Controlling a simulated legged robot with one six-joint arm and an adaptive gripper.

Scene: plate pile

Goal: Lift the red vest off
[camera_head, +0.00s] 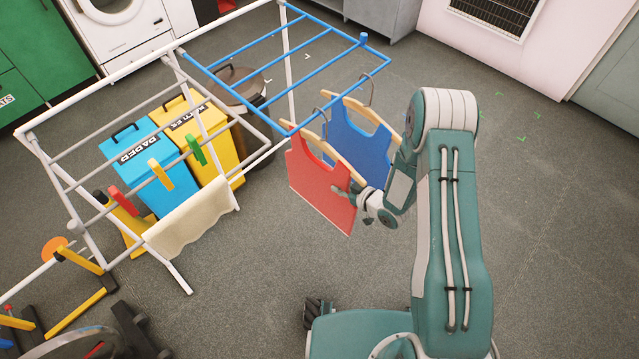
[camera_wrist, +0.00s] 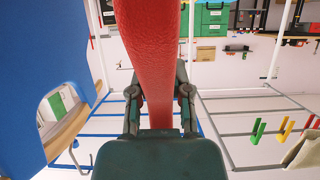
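The red vest (camera_head: 316,183) hangs on a wooden hanger from the blue end of the drying rack, in front of the blue vest (camera_head: 362,147). My gripper (camera_head: 355,190) is at the red vest's right side edge in the head view. In the wrist view the red vest (camera_wrist: 155,45) runs between the two fingers of my gripper (camera_wrist: 159,92), one on each side. Whether both fingers press on it cannot be told. The blue vest (camera_wrist: 40,70) is close on the left there, with part of its hanger showing.
The drying rack (camera_head: 335,63) has blue bars and a white frame, with coloured pegs and a cream cloth (camera_head: 190,220) on its left part. Blue bin (camera_head: 150,165), yellow bin (camera_head: 205,135) and dark bin (camera_head: 240,85) stand behind. Floor at right is clear.

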